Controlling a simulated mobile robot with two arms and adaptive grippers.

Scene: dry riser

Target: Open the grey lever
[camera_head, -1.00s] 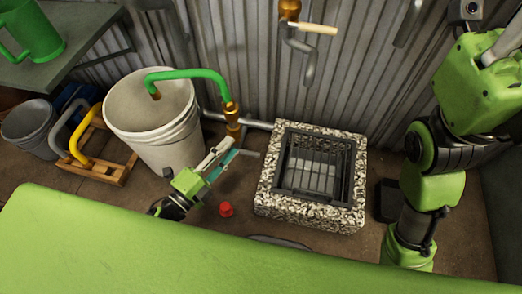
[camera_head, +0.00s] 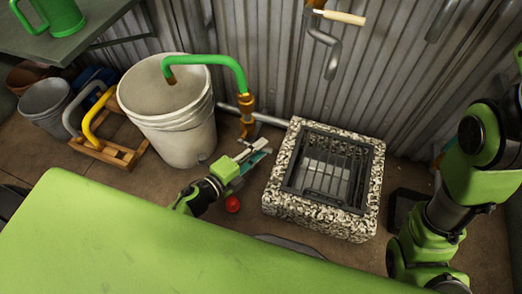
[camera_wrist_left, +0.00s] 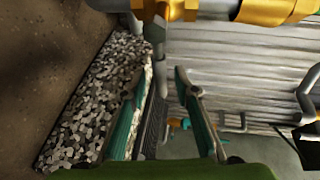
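A brass fitting (camera_head: 246,110) stands on the grey wall pipe, under a green curved spout; it also shows at the top of the left wrist view (camera_wrist_left: 170,8). A grey piece (camera_wrist_left: 154,30) at this fitting, probably the grey lever, lies ahead of the fingers in the left wrist view. In the head view I cannot clearly separate it from the fingers. My left gripper (camera_head: 261,149) is below and just right of the fitting. In the left wrist view its two fingers (camera_wrist_left: 160,82) are apart with nothing clearly held. My right gripper is out of view.
A white bucket (camera_head: 186,131) stands left of the fitting under the green spout (camera_head: 205,59). A speckled stone drain box (camera_head: 318,222) with a grate is close on the right. A red object (camera_head: 232,204) lies below my gripper. A corrugated wall (camera_head: 390,90) is behind.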

